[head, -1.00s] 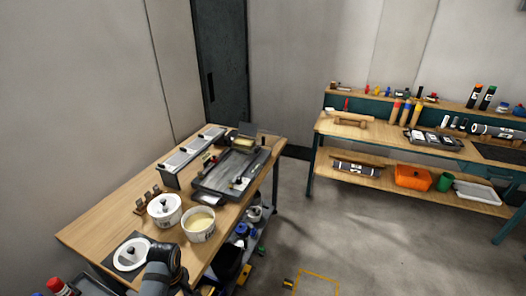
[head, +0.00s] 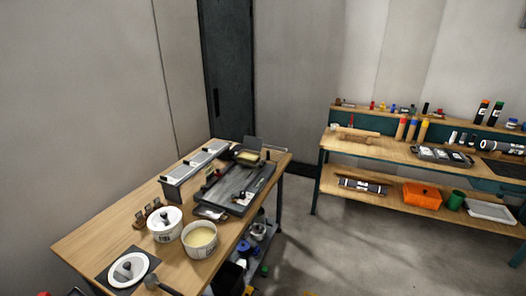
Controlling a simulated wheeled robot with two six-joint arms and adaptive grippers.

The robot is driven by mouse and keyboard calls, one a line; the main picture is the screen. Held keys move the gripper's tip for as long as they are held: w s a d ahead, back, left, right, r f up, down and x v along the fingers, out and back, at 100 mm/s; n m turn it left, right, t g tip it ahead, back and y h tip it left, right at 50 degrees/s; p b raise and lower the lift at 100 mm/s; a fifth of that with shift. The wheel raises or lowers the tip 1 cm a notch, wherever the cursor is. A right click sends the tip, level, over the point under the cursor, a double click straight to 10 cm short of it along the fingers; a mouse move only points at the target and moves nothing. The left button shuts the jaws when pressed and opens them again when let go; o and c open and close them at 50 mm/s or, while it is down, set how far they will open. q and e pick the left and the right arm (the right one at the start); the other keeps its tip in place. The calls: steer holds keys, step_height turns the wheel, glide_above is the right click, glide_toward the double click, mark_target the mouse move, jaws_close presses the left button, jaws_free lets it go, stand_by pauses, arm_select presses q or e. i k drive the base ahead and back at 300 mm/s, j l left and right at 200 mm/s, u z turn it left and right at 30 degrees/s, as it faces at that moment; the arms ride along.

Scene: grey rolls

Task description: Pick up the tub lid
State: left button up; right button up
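A white round lid with a dark knob (head: 141,265) lies on a dark square mat at the near left of the wooden table. Behind it stands a white tub with its lid on (head: 166,225). To the right of that is an open white tub (head: 201,252) filled with something cream-coloured. Neither of my grippers can be made out. A small dark grey piece shows at the bottom edge, just right of the mat; I cannot tell whether it is part of my arm.
A small wooden rack (head: 147,214), a long grey rail (head: 190,174) and a dark tray (head: 235,190) fill the table behind the tubs. Shelving with bottles and an orange bin (head: 422,196) stands at the right. The floor between is clear.

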mark_target(130, 268)
steer(key=u, duration=0.4)
steer(key=j+u, duration=0.15)
steer(key=u, duration=0.3)
steer(key=j+u, duration=0.1)
steer(key=u, duration=0.3)
steer(key=i+l+u, duration=0.15)
steer(key=l+u, duration=0.15)
steer(key=l, duration=1.15)
steer(key=l+u, duration=0.25)
steer(key=l, duration=1.25)
